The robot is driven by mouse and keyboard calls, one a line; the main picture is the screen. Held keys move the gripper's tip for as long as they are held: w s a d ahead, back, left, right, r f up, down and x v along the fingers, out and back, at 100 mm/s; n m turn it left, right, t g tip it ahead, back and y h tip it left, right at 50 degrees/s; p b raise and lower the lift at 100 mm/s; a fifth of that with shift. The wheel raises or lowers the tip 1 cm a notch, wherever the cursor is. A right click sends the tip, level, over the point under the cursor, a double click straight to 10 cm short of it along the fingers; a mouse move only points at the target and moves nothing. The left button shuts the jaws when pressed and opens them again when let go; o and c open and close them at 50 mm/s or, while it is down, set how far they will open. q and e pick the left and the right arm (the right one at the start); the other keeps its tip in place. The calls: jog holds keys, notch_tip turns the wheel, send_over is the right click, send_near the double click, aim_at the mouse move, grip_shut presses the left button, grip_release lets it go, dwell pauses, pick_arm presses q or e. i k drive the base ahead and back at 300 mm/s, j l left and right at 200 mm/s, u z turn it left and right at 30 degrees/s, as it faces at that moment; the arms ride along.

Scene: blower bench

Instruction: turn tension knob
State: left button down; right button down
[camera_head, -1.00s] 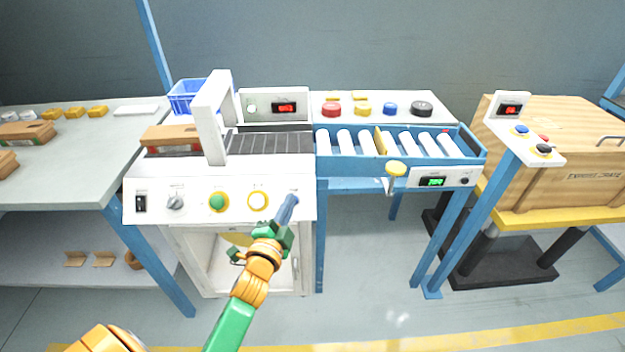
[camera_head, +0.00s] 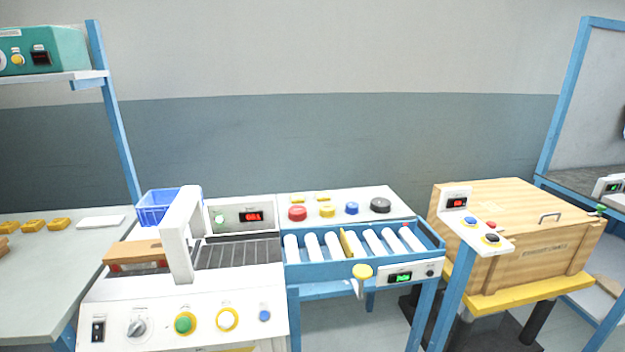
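The white machine front panel (camera_head: 185,340) is at the lower left. On it are a grey rotary knob (camera_head: 137,328) with a pointer, a green button (camera_head: 184,323) in a yellow ring, a white button (camera_head: 227,319) in a yellow ring and a small blue knob or button (camera_head: 265,316). A small black knob (camera_head: 430,273) sits beside the green display on the roller conveyor. The labels are too small to read, so I cannot tell which is the tension knob. Neither of my grippers is in view.
A white arch (camera_head: 183,235) stands over the machine's dark belt. The blue roller conveyor (camera_head: 345,275) adjoins it, with a yellow-knobbed lever (camera_head: 362,272) at its front. A wooden crate (camera_head: 530,235) and a small control post (camera_head: 480,226) are at the right.

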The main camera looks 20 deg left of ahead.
aim_at(138, 328)
jog(key=u, duration=1.65)
